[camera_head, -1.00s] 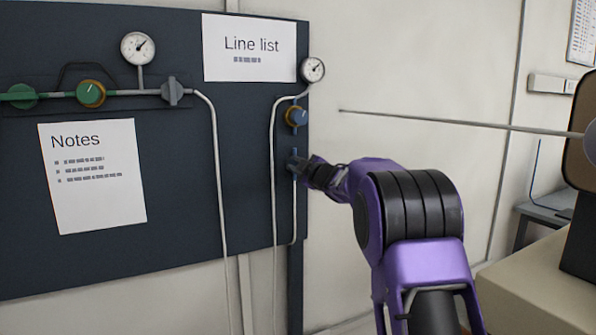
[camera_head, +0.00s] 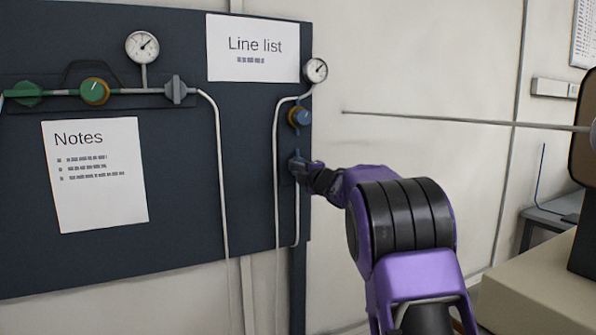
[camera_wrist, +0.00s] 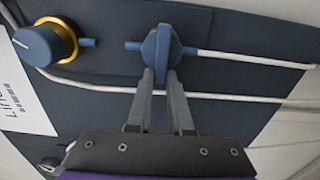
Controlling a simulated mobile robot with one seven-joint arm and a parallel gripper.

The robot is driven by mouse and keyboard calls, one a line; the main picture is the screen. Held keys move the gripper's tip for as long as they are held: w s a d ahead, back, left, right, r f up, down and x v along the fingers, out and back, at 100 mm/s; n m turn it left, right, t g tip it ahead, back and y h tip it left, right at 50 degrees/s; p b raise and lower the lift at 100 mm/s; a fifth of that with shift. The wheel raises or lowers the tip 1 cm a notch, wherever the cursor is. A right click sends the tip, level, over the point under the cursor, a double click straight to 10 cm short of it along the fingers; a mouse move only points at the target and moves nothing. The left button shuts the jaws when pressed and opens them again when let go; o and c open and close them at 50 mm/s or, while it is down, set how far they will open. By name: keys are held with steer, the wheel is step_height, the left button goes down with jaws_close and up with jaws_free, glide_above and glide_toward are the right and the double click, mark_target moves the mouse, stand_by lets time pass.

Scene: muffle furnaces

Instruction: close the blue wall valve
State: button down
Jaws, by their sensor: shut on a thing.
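The blue wall valve (camera_head: 295,161) is at the right edge of the dark wall panel, on a thin vertical line; my gripper partly hides it. In the wrist view the blue valve handle (camera_wrist: 163,46) stands upright at top centre, looking crosswise to the pipe that runs left to right. My gripper (camera_head: 303,168) reaches it from the right. In the wrist view the two grey fingers of my gripper (camera_wrist: 160,78) close on the handle from both sides. Where the fingertips touch is partly hidden.
A blue knob with a brass ring (camera_head: 299,117) and a gauge (camera_head: 316,70) sit above the valve. It also shows in the wrist view (camera_wrist: 42,44). Green valves (camera_head: 94,91) and a grey valve (camera_head: 176,89) are far left. A thin rod (camera_head: 450,120) crosses above my arm.

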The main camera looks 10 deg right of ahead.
stand_by(0.4)
steer(key=c, duration=0.8)
jaws_free()
steer(key=v, duration=1.7)
steer(key=shift+s, duration=0.2)
